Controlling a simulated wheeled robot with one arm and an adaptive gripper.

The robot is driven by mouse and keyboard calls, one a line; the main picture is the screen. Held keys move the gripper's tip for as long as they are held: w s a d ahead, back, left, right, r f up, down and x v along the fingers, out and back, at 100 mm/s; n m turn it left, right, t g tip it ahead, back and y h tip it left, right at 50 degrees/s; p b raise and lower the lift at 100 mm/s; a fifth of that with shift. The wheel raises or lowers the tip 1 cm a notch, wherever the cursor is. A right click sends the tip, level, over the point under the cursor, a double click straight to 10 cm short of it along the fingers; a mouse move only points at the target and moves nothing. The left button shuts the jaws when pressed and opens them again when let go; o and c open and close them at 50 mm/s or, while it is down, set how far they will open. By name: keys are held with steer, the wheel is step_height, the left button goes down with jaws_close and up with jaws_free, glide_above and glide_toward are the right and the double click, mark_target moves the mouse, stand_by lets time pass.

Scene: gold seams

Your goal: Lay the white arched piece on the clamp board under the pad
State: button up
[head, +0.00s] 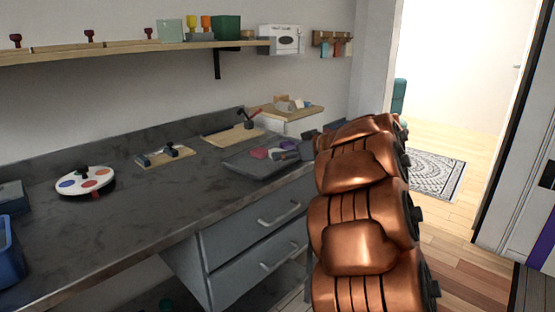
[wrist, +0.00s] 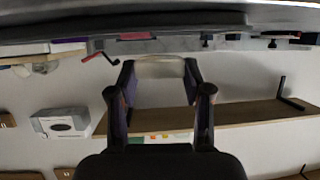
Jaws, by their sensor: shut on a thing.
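The white arched piece (wrist: 160,68) is between the fingertips of my gripper (wrist: 160,78) in the wrist view, which is upside down. My gripper is shut on it, and the piece looks pale and spans the gap between the fingers. The clamp board (head: 217,138) lies on the dark counter near the wall in the head view, with a red-handled clamp (head: 246,123) on it. The red handle (wrist: 97,57) also shows in the wrist view, apart from my gripper. The pad is too small to make out. My copper arm hides the gripper in the head view.
A grey tray (head: 252,169) with pink, purple and dark things sits in front of the clamp board. A wooden tray (head: 268,109) with pale pieces stands behind right. A small board with a dark tool (head: 165,156) and a paint palette (head: 84,181) are left. A shelf (head: 120,48) runs above.

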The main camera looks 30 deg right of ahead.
mark_target(278, 165)
steer(key=shift+w, duration=1.2)
steer(key=shift+w+d+f, duration=0.1)
steer(key=shift+w, duration=0.55)
steer(key=shift+w+d+f, duration=0.1)
steer(key=shift+w, duration=0.5)
step_height(278, 165, down, 3)
steer(key=shift+s+r+b, duration=0.1)
steer(key=shift+b, duration=0.9)
steer(key=shift+f+b, duration=0.4)
steer(key=o, duration=1.2)
steer(key=shift+r+p, duration=0.25)
steer(key=shift+p, duration=1.05)
